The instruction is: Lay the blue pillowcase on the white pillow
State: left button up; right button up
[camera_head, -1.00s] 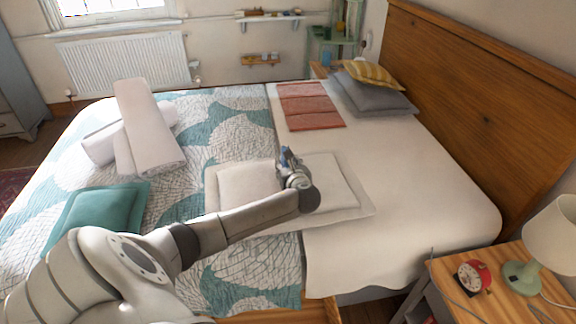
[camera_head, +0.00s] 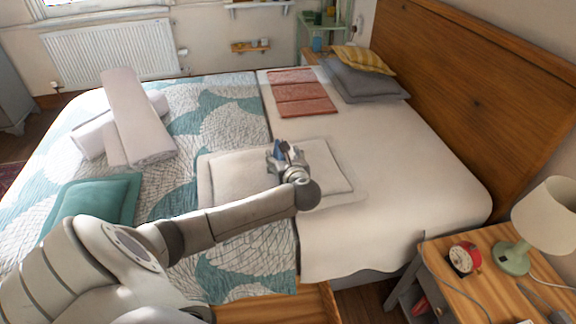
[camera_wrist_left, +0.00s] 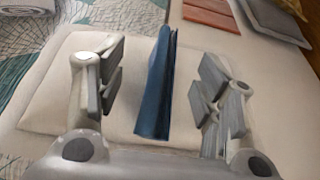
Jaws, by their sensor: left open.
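The white pillow (camera_head: 232,180) lies flat on the bed and fills the middle of the left wrist view (camera_wrist_left: 60,105). The blue pillowcase (camera_wrist_left: 158,90) is a narrow, folded, dark blue piece standing on edge between my left gripper's fingers. A little of the blue pillowcase (camera_head: 280,147) also shows in the head view. My left gripper (camera_head: 284,155) is over the pillow. In the left wrist view its fingers (camera_wrist_left: 157,88) are spread, with a gap on both sides of the pillowcase. Whether the pillowcase's lower edge touches the pillow is hard to tell. My right gripper is not in view.
A teal cushion (camera_head: 95,203) and rolled white towels (camera_head: 135,115) lie on the left of the bed. The nightstand (camera_head: 440,250) with lamp (camera_head: 548,215) stands at right.

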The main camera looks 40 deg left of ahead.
pick_arm(q)
jog(key=v, duration=0.6)
jog(key=d+f+n+t+h, duration=0.1)
jog(key=d+f+n+h, duration=0.3)
jog(key=d, duration=0.4)
jog(key=d+f+n+t+h, duration=0.1)
jog(key=d+f+n+h, duration=0.1)
jog(key=d+f+h, duration=0.35)
jog(key=s+d+f+n, duration=0.3)
jog(key=d+f+n, duration=0.15)
jog(key=f, duration=0.65)
jog(key=s+a+f+n+g+h, duration=0.1)
jog(key=s+f+n+g, duration=0.2)
jog(key=s+f, duration=0.75)
jog(key=s+a+f+n+g+h, duration=0.1)
jog(key=s+f+n+g, duration=0.25)
jog(key=s+f, duration=0.7)
jog(key=s+f+n+g, duration=0.1)
jog(key=s+f+n, duration=0.1)
jog(key=s+f, duration=0.2)
jog(key=s+d+f+n, duration=0.1)
jog(key=s+f+n, duration=0.1)
jog(key=s, duration=0.8)
jog(key=s+f+n+g, duration=0.1)
jog(key=s+f+n, duration=0.1)
jog(key=s+f, duration=0.3)
jog(key=s, duration=0.2)
jog(key=shift+s+d+f+g, duration=0.25)
jog(key=shift+f+g, duration=0.05)
jog(key=shift+g, duration=0.05)
